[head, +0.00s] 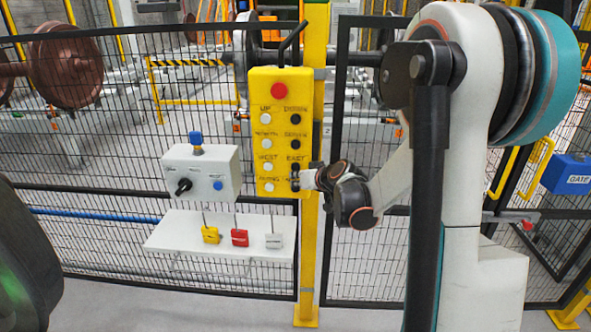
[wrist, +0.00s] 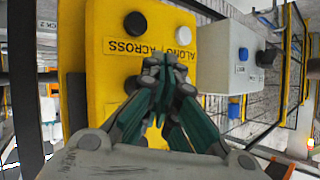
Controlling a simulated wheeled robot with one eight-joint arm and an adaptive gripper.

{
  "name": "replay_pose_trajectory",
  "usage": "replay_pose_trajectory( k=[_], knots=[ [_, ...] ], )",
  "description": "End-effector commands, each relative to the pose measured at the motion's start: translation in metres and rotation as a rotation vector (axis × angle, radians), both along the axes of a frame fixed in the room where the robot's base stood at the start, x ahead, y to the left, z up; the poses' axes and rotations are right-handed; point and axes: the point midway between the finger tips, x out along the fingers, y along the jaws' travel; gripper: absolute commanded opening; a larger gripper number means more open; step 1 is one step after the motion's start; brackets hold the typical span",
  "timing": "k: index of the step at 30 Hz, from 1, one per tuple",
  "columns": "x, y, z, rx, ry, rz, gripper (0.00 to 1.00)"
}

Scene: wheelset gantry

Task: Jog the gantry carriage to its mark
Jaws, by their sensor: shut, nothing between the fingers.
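The yellow push-button pendant (head: 281,130) hangs at the yellow post, with a red button on top and rows of white and black buttons. My gripper (head: 299,181) is shut and empty at the pendant's lower right edge, near the EAST and ACROSS buttons. In the wrist view, the closed fingertips (wrist: 166,66) are over the yellow face of the pendant (wrist: 95,60), beside the upside-down ALONG and ACROSS labels. A black button (wrist: 135,23) and a white button (wrist: 183,35) show clear of them. Whether the fingertips touch the pendant I cannot tell. I cannot make out the gantry carriage or its mark.
A grey control box (head: 202,171) with a black switch and blue buttons is left of the pendant. Below it, a white shelf (head: 170,235) has yellow, red and grey padlock-like tags. Black mesh fencing stands behind, with a brown wheelset (head: 67,66) beyond. A blue GATE box (head: 568,175) is right.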

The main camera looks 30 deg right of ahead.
Motion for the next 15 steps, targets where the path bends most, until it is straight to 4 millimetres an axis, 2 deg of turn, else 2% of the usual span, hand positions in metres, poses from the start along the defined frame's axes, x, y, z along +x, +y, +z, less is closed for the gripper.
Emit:
replay_pose_trajectory(
  k=[9, 15],
  knots=[
    [-0.025, 0.017, 0.000, 0.000, 0.000, 0.001, 0.00],
    [-0.034, 0.023, 0.000, 0.000, 0.000, 0.000, 0.00]
  ],
)
